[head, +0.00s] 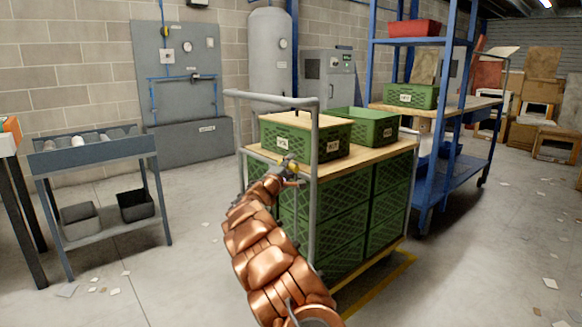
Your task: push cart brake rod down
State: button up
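The cart stands in the middle of the head view, with a wooden top (372,157) and a grey tube handle frame (270,98) at its near left end. Green crates (333,240) fill its lower part, and more green crates stand on top. My copper-coloured arm reaches up from the bottom. My gripper (291,169) is beside the handle frame's near upright, at about the height of the wooden top. It is small in the picture, and I cannot tell whether its fingers are open or touch the frame.
A blue rack (433,180) stands close behind the cart on the right. A grey bench (92,153) with bins below stands at the left. A yellow floor line (385,283) runs beside the cart. The floor between bench and cart is open, with paper scraps (68,290).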

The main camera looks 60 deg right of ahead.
jog(key=shift+a, duration=0.1)
jog(key=v, duration=1.1)
jog(key=shift+a+f, duration=0.15)
jog(key=shift+a, duration=0.2)
jog(key=shift+s, duration=0.1)
dwell(0.3)
